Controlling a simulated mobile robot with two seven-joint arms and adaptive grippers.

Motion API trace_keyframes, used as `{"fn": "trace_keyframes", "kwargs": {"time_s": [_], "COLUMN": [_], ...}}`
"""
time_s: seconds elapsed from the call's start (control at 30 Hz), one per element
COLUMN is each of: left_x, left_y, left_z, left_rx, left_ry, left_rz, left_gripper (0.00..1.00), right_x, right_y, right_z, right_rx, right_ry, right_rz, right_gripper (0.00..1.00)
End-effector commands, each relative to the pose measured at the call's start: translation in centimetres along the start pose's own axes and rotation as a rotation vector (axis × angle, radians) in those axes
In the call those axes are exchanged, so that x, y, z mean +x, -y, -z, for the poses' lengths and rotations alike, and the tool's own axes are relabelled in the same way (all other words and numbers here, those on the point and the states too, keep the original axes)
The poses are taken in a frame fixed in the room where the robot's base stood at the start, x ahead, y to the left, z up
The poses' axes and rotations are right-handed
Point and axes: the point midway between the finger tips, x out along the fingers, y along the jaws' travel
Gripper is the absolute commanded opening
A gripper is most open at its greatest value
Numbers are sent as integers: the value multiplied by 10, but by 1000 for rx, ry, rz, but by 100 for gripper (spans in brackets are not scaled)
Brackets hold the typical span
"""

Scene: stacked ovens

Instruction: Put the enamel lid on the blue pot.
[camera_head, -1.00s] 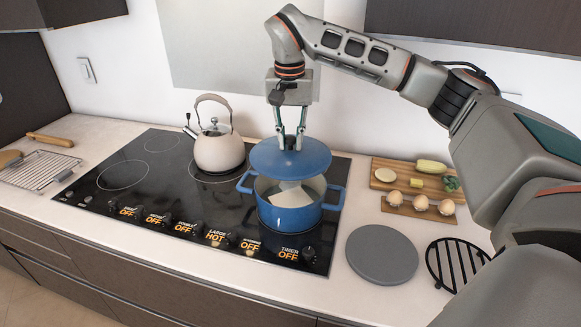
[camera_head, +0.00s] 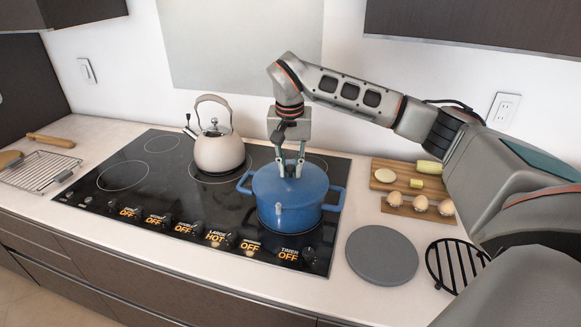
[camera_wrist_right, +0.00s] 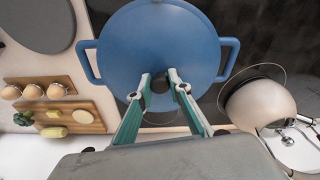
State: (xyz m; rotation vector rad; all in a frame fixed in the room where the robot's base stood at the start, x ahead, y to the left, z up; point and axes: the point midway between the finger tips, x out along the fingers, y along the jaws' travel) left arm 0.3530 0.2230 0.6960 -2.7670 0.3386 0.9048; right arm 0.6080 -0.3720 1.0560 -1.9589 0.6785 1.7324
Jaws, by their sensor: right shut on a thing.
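The blue pot (camera_head: 290,215) stands on the front right of the black cooktop, with a handle on each side. The blue enamel lid (camera_head: 268,184) lies over the pot's mouth and hides the inside. It looks level and centred; I cannot tell if the rim is fully seated. My right gripper (camera_head: 290,171) points down from above and is shut on the lid's dark knob. The right wrist view shows the fingertips (camera_wrist_right: 165,86) on either side of the knob, with the lid (camera_wrist_right: 155,45) covering the pot between its two handles. My left gripper is not in view.
A cream kettle (camera_head: 218,150) stands left of the pot on the cooktop (camera_head: 150,205). To the right are boards with vegetables and eggs (camera_head: 420,204), a grey round mat (camera_head: 382,256) and a black trivet (camera_head: 455,265). A wire rack (camera_head: 40,170) lies far left.

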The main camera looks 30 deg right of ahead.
Motion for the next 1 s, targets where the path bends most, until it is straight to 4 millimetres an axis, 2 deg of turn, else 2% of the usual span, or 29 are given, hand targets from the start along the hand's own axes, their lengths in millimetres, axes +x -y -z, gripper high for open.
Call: {"fn": "trace_keyframes", "kwargs": {"time_s": [0.27, 0.3, 0.33, 0.73, 0.87, 1.0], "left_x": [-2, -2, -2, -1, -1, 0], "left_y": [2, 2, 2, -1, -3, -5], "left_z": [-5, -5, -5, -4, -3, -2], "left_rx": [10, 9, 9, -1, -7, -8], "left_ry": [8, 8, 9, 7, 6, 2], "left_rz": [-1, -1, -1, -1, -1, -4], "left_gripper": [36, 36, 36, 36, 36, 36], "right_x": [5, 6, 6, 3, -9, -31], "right_y": [0, 0, 0, 0, 0, 0], "right_z": [0, 0, 0, 0, 1, 2], "right_rx": [0, 0, 0, 1, 0, 1], "right_ry": [-2, -1, -1, 1, -3, -5], "right_rz": [0, -1, -1, 0, 1, 2], "right_gripper": [0, 29, 35, 35, 35, 35]}}
